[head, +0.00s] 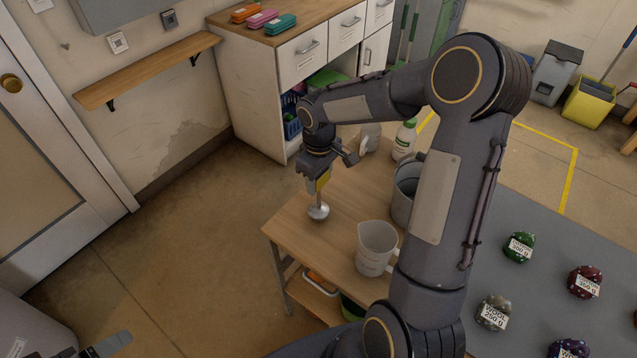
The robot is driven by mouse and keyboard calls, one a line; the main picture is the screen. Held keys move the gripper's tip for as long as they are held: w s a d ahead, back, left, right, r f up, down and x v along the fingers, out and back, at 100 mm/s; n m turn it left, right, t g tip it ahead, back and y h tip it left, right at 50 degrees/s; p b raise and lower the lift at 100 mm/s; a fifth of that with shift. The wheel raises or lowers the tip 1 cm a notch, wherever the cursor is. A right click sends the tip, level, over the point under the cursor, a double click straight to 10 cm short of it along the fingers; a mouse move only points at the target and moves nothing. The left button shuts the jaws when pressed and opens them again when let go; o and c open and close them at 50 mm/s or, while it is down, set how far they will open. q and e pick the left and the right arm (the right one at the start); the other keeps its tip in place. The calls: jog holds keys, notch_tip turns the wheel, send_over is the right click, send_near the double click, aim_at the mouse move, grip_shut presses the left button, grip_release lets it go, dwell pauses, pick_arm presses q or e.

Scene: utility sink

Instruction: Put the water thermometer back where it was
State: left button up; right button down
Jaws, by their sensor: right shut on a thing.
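My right gripper (314,185) points down over the left end of the wooden table and is shut on the water thermometer (319,198). The thermometer hangs upright, with a slim stem below the fingers and a shiny round metal end at the bottom. A yellow part shows beside the fingers; I cannot tell whether it belongs to the thermometer or the gripper. I cannot tell whether the round end touches the tabletop. What seems to be part of my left gripper (108,344) shows at the bottom left edge, mostly cut off.
On the wooden tabletop (285,228) stand a clear measuring jug (375,248), a grey metal pot (404,190) partly behind my arm, and a white bottle with a green cap (404,140). Labelled round bags, including a green one (519,247), lie on the grey surface at right.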

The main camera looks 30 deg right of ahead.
jog(key=shift+a+f, duration=0.1)
jog(key=shift+f, duration=1.3)
jog(key=c, duration=0.7)
grip_release()
notch_tip(320, 180, up, 12)
jog(key=shift+s+r+b, duration=0.1)
jog(key=shift+r+b, duration=0.05)
jog(key=shift+b, duration=0.15)
jog(key=s+a+m+t+y, duration=0.1)
jog(key=s+a+m+t, duration=0.1)
jog(key=s, duration=0.5)
jog(key=s+a+r+m+t+y, duration=0.1)
jog(key=s+a+m, duration=0.1)
jog(key=s, duration=0.5)
jog(key=s+a+r+m+t+y, duration=0.1)
jog(key=s+a+m+t, duration=0.1)
jog(key=s, duration=0.6)
jog(key=shift+a+r+t+y, duration=0.3)
jog(key=shift+a+y, duration=0.1)
jog(key=shift+a, duration=0.25)
